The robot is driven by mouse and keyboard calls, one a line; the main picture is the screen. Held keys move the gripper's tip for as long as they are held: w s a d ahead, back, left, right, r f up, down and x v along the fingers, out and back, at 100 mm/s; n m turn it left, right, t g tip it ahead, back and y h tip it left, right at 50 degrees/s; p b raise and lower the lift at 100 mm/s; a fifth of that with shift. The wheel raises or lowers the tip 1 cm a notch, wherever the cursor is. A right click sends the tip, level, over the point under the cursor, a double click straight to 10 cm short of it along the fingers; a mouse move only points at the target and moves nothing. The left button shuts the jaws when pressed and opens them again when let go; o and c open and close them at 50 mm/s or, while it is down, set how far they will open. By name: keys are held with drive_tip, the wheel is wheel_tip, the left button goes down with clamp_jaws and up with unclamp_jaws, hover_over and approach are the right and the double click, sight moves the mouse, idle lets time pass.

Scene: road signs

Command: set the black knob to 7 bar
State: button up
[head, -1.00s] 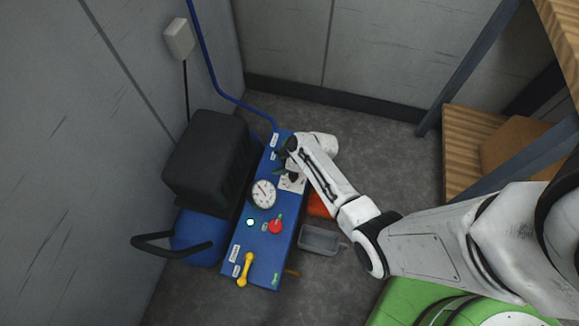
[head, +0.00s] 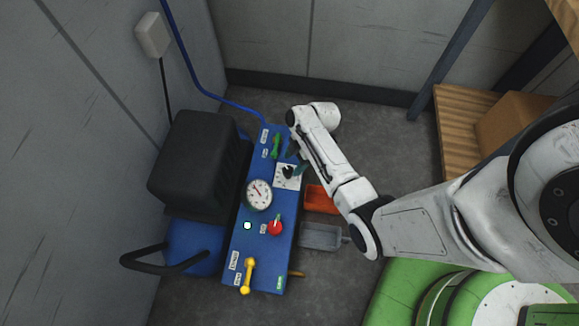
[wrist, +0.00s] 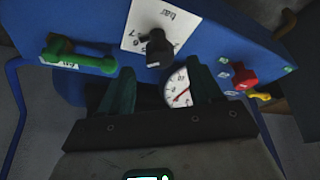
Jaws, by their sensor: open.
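The black knob (head: 288,171) sits on a white scale plate (head: 291,184) on the blue panel. In the wrist view the knob (wrist: 157,46) stands out from the plate (wrist: 150,20), which reads "bar"; the numbers are small and partly hidden, so I cannot read its setting. My gripper (head: 295,152) is at the panel's upper right edge, beside the knob. In the wrist view my gripper (wrist: 162,88) is open and empty, its two dark green fingers apart, with the knob beyond them and between them sideways. The fingers do not appear to touch it.
On the panel are a white gauge (head: 258,194), a green handle (head: 276,146), a red knob (head: 275,228) and a yellow lever (head: 248,275). A black box (head: 195,160) stands left. Orange (head: 321,200) and grey (head: 321,237) trays lie right of it.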

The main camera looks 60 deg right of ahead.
sight(289, 169)
drive_tip(key=shift+b+x, duration=0.55)
drive_tip(key=shift+x, duration=1.45)
drive_tip(key=c, duration=1)
drive_tip(key=m+p, duration=0.2)
drive_tip(key=shift+a+r+m+t+h, duration=0.15)
drive_tip(key=shift+r+m+t+h, duration=0.05)
drive_tip(key=shift+m+t+h, duration=0.2)
drive_tip(key=shift+c, duration=0.2)
drive_tip(key=shift+f+m+t+h+p, duration=0.1)
drive_tip(key=shift+m+t+h+p, duration=0.2)
drive_tip(key=shift+m, duration=0.4)
drive_tip(key=shift+f+m+h+p, duration=0.15)
drive_tip(key=shift+m+p, duration=0.2)
drive_tip(key=shift+m, duration=0.35)
drive_tip(key=o, duration=1)
drive_tip(key=shift+o, duration=0.2)
